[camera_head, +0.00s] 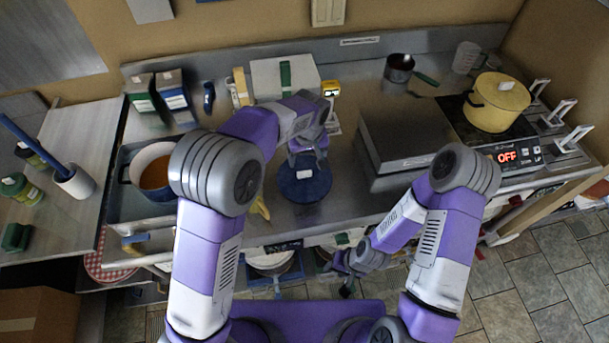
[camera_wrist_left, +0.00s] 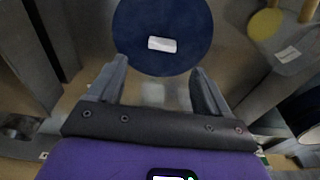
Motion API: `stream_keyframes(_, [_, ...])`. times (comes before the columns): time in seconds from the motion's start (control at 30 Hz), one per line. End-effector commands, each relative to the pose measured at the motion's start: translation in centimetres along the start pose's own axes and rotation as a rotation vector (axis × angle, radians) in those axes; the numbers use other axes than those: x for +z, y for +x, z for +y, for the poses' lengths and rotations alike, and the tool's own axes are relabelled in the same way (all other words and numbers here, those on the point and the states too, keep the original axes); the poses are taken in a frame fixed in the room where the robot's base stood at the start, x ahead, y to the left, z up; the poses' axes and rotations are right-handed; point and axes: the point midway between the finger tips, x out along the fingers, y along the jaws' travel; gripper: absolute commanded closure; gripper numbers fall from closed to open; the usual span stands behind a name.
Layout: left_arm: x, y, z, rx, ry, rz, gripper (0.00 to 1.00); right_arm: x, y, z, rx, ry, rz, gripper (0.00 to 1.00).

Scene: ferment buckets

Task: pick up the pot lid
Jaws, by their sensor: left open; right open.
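A dark blue round disc (camera_head: 304,187) with a white label lies on the metal counter; it looks like the pot lid. It also shows in the left wrist view (camera_wrist_left: 180,22), just beyond the fingertips. My left gripper (camera_head: 307,152) is open and empty, above the disc's far side in the head view. In the left wrist view, the left gripper (camera_wrist_left: 159,75) has its two fingers spread apart, with the disc ahead of them. My right gripper (camera_head: 345,286) is open and low, in front of the counter's front edge.
A yellow pot (camera_head: 497,102) stands on the stove at the right, whose display (camera_head: 507,156) reads OFF. A grey box-like unit (camera_head: 408,131) stands right of the disc. Two cartons (camera_head: 174,94) stand behind.

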Motion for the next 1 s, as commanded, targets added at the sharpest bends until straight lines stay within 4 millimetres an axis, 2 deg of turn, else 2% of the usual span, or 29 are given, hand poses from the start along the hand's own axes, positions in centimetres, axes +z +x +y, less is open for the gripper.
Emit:
stream_keyframes(0.03, [0.1,1.1,0.0,0.000,0.000,0.000,0.21,-0.1,1.0,0.4,0.000,0.000,0.001,0.59])
stream_keyframes(0.1, [0.2,1.5,0.0,0.000,0.000,0.000,0.21,-0.1,1.3,0.5,0.000,0.000,0.001,0.59])
stream_keyframes(0.47, [0.4,5.0,-0.3,-0.002,0.000,-0.003,0.21,-0.1,1.7,0.6,0.000,0.000,0.001,0.59])
stream_keyframes(0.7, [0.7,8.5,-0.6,-0.002,0.000,-0.003,0.21,-0.2,2.1,0.8,0.000,0.000,0.001,0.59])
stream_keyframes(1.0, [0.6,9.0,-0.5,0.001,0.000,0.000,0.21,-0.2,2.1,0.8,0.000,0.000,0.002,0.59])
